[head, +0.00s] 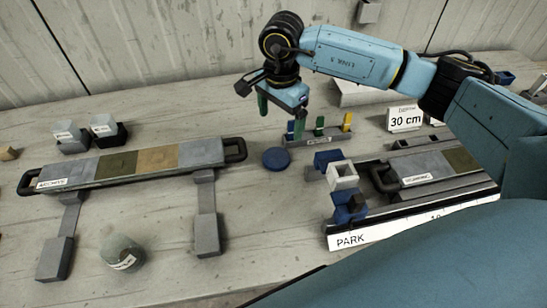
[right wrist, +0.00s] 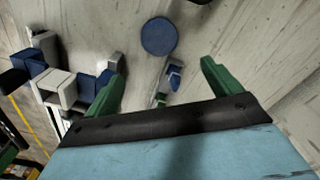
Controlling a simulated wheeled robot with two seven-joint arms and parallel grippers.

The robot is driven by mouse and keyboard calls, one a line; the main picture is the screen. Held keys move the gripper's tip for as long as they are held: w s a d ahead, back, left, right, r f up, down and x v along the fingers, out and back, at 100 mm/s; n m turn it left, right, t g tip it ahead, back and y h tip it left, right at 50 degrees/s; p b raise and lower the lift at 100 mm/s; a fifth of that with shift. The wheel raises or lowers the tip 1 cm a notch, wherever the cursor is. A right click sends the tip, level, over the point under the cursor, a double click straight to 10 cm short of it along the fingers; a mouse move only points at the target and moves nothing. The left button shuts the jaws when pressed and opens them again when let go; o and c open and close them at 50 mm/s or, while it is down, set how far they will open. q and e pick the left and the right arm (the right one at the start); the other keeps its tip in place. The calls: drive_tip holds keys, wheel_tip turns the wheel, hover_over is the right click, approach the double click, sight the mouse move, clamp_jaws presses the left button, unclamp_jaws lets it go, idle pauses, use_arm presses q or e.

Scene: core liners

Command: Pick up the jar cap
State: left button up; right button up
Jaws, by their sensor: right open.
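The jar cap (head: 276,158) looks like a flat, round blue disc lying on the pale wooden table, right of the long core tray's handle. It also shows whole in the right wrist view (right wrist: 158,36), beyond the fingertips. A glass jar (head: 122,253) with a white label stands at the front left, apart from the cap. My right gripper (head: 281,114) is open with green fingers, raised above and behind the cap. In the right wrist view my gripper (right wrist: 163,72) has nothing between its fingers at close range. My left gripper is not in view.
A rack with blue, green and yellow upright pieces (head: 320,136) stands just behind the cap. Blue and white blocks (head: 341,175) stand to its right by the PARK strip (head: 420,222). The labelled core tray (head: 130,163) lies left. Table in front of the cap is clear.

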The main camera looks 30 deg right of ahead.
hover_over(278, 156)
drive_tip(key=f, duration=0.6)
drive_tip(key=shift+d, duration=0.2)
drive_tip(key=shift+a+f+p, duration=0.2)
drive_tip(key=shift+f+p, duration=0.1)
drive_tip(key=shift+f, duration=2.75)
drive_tip(key=shift+c, duration=0.3)
drive_tip(key=c, duration=1)
